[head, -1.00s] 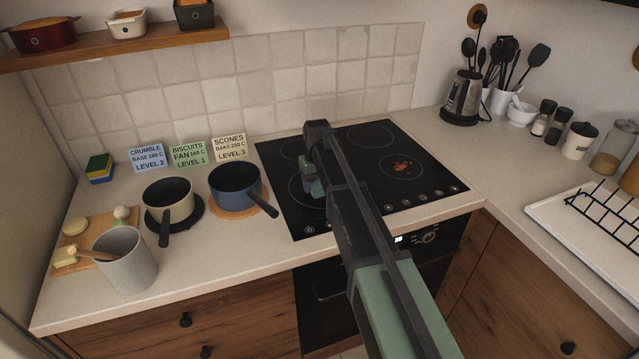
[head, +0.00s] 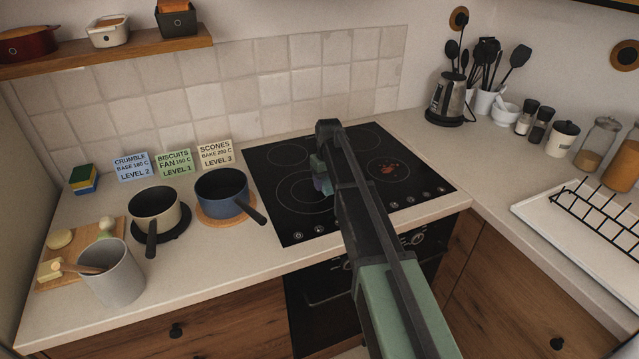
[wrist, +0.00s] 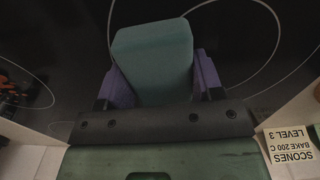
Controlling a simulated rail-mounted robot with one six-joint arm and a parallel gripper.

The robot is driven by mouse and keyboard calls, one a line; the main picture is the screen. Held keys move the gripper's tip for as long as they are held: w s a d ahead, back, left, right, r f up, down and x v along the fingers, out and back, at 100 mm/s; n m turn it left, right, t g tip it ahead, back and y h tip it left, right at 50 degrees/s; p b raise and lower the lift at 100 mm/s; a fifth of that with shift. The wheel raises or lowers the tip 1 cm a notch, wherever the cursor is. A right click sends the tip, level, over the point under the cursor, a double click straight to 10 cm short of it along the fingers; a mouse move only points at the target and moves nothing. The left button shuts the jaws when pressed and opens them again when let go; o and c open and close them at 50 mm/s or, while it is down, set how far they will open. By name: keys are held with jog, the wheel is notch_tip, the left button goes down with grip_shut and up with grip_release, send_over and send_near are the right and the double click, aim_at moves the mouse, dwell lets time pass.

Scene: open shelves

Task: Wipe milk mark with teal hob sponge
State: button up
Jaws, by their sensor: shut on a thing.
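My gripper (head: 322,180) is over the left-middle part of the black hob (head: 290,222), its purple fingers on both sides of the teal sponge (wrist: 155,62). It is shut on the sponge, which shows as a teal block in the wrist view and is small and partly hidden by my arm in the head view. I cannot tell whether the sponge touches the glass. A reddish-orange mark (head: 389,170) lies on the right part of the hob; it also shows at the left edge of the wrist view (wrist: 12,92). I make out no pale milk mark.
A blue pot (head: 222,190) and a cream pot (head: 155,212) stand left of the hob, with recipe cards (head: 174,164) behind. A yellow, green and blue sponge stack (head: 84,179) is at the far left. A kettle (head: 447,100) stands right of the hob.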

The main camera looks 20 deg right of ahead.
aim_at(305, 194)
jog(key=shift+d, duration=0.3)
jog(key=shift+f, duration=0.2)
jog(key=shift+r, duration=0.15)
jog(key=shift+s+a, duration=0.15)
jog(key=shift+a, duration=0.9)
jog(key=shift+s+a, duration=0.1)
jog(key=shift+a, duration=0.95)
jog(key=shift+s+a, duration=0.2)
jog(key=shift+a, duration=0.75)
jog(key=shift+s+a, duration=0.2)
jog(key=shift+a, duration=0.75)
jog(key=shift+w+a+r+p, duration=0.1)
jog(key=shift+r+p, duration=0.2)
jog(key=shift+r, duration=0.1)
notch_tip(305, 194, up, 5)
jog(key=p, duration=0.5)
